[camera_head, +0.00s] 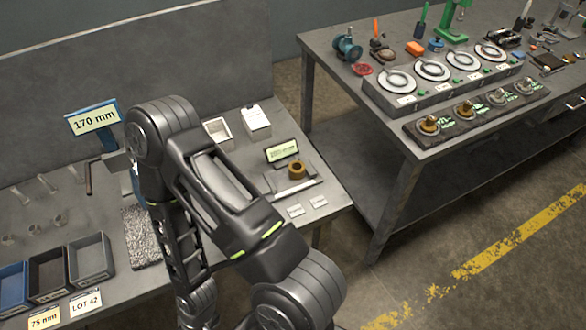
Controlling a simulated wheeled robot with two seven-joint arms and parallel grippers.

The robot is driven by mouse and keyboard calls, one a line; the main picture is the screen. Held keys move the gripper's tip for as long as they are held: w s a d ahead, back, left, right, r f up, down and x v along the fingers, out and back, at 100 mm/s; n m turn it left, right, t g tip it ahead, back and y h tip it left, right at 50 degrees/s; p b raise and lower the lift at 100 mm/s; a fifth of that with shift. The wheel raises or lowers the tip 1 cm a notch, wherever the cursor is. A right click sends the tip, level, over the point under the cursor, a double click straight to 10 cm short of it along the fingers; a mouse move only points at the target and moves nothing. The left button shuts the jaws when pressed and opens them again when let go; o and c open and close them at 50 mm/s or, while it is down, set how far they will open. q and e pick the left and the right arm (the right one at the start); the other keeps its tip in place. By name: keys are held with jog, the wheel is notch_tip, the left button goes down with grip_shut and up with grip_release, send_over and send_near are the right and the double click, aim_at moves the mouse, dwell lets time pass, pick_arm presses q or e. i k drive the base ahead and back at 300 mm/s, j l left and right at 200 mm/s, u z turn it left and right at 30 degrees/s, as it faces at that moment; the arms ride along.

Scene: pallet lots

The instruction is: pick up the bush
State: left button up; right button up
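A brown-gold ring-shaped bush (297,170) stands on the near workbench, to the right of my arm, behind a thin grey bar and near a small yellow-green label sign (282,151). One of my arms rises from the bottom edge and bends in the middle of the view, hiding part of the bench. I see no gripper fingers clearly, and nothing of mine touches the bush.
A 170 mm sign (94,118), a blue bin (13,284), dark bins (90,257) and loose metal parts are at left. A white tray (217,130) and white box (256,119) stand behind the bush. Small pale plates (296,210) lie in front. A grey fixture (395,101) is on the right table.

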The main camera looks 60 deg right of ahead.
aim_at(297, 167)
jog(key=z, duration=2.25)
jog(key=i+l, duration=0.1)
jog(key=l, duration=0.5)
jog(key=z, duration=0.05)
